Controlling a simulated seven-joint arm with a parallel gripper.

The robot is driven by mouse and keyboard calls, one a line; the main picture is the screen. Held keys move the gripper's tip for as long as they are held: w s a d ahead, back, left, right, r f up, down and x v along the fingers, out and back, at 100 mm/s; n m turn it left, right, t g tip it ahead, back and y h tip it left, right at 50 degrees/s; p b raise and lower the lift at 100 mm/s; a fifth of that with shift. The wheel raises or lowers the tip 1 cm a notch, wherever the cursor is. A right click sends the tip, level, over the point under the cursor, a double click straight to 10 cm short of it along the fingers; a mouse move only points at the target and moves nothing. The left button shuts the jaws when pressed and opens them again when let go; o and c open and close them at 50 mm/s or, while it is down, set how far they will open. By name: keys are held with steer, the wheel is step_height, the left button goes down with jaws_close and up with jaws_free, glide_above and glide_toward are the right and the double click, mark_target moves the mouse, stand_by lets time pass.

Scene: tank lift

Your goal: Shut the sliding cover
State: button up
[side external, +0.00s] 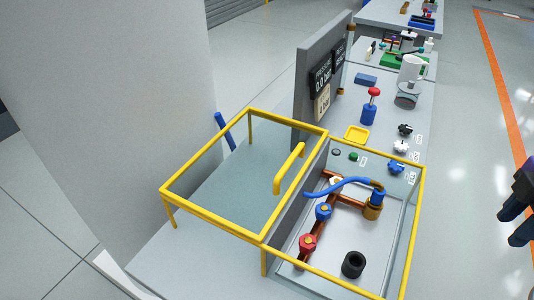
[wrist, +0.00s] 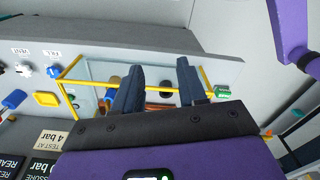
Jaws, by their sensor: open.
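The sliding cover (side external: 215,175) is a clear panel in a yellow frame with a raised yellow handle (side external: 289,168) near its right edge. In the side view it stands to the left of the tank (side external: 415,225), whose yellow-rimmed top is open. Inside the tank are brown pipes, red and blue valves, a blue hose and a black ring (side external: 353,264). My gripper (side external: 510,226) is at the right edge of the side view, apart from cover and tank. In the wrist view its two fingers (wrist: 156,66) are spread, with nothing visible between them, and partly hide the tank.
A grey panel with displays (side external: 322,85) stands upright behind the cover. The floor at the right is clear.

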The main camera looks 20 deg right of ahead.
steer(key=w+a+r+m, duration=0.3)
steer(key=w+a+m, duration=0.2)
steer(key=w+a, duration=0.25)
steer(key=w+a+r+m, duration=0.4)
steer(key=w+a+m, duration=0.1)
steer(key=w+a, duration=0.25)
steer(key=m+t+y, duration=0.1)
steer(key=m, duration=1)
glide_toward(292, 158)
steer(key=f, duration=0.5)
steer(key=a+f, duration=0.1)
steer(key=f, duration=0.2)
steer(key=shift+w+f, duration=0.1)
steer(key=shift+w, duration=0.3)
jaws_close()
